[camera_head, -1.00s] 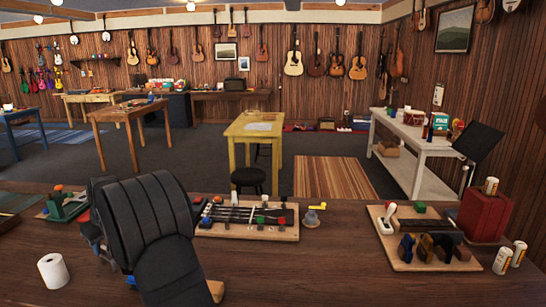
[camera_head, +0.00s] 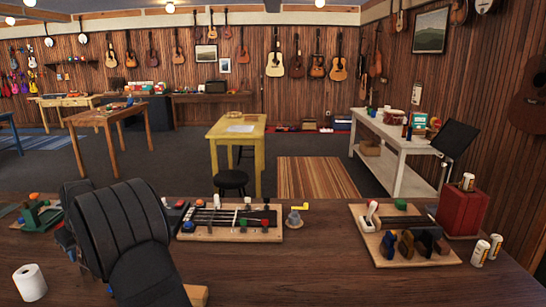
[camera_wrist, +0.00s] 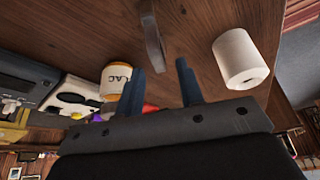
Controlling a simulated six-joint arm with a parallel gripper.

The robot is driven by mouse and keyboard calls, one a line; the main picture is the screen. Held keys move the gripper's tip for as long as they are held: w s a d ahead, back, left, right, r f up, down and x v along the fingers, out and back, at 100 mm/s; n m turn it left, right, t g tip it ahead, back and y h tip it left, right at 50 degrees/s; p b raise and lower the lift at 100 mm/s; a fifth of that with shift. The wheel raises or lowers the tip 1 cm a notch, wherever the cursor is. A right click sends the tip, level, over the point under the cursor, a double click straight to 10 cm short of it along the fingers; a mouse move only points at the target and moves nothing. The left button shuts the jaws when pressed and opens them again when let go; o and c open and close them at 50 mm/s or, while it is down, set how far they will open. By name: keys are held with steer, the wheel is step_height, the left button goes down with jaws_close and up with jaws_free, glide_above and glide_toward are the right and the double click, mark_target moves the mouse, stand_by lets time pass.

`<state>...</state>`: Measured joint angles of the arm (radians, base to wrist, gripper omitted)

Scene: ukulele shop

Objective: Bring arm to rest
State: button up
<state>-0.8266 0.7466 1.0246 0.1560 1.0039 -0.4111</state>
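My dark arm (camera_head: 125,235) is folded over the left part of the brown workbench (camera_head: 300,275). In the head view its gripper end is hidden behind the arm links. In the wrist view my gripper (camera_wrist: 160,68) shows two dark blue fingers standing apart, with nothing visibly held between them. A grey metal strip (camera_wrist: 152,40) lies beyond the fingertips; I cannot tell what it is. A white paper roll (camera_wrist: 241,58) is right of the fingers, apart from them. It also shows in the head view (camera_head: 30,283).
A white tub (camera_wrist: 116,78) is near the left finger. On the bench stand a board with an instrument neck (camera_head: 230,222), a tool board (camera_head: 400,250), a red box (camera_head: 462,210) and white canisters (camera_head: 480,252). The bench's front middle is clear.

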step_height(320, 180, down, 3)
steer(key=shift+f, duration=0.15)
steer(key=v, duration=1.2)
steer(key=x, duration=1.1)
steer(key=shift+a+f, duration=0.15)
steer(key=shift+f, duration=0.2)
steer(key=shift+w+a+r, duration=0.15)
steer(key=shift+r, duration=0.2)
step_height(320, 180, up, 3)
steer(key=shift+r, duration=0.2)
steer(key=w+d+r, duration=0.4)
steer(key=d+r, duration=0.8)
steer(key=r, duration=0.1)
steer(key=w+d+m, duration=0.1)
steer(key=w+d, duration=0.5)
steer(key=d, duration=0.6)
steer(key=w+d+m+t+h, duration=0.1)
steer(key=w+d, duration=0.5)
steer(key=d, duration=0.6)
steer(key=w+d+m, duration=0.3)
steer(key=w+d, duration=0.3)
steer(key=d, duration=0.6)
steer(key=shift+w+t, duration=0.3)
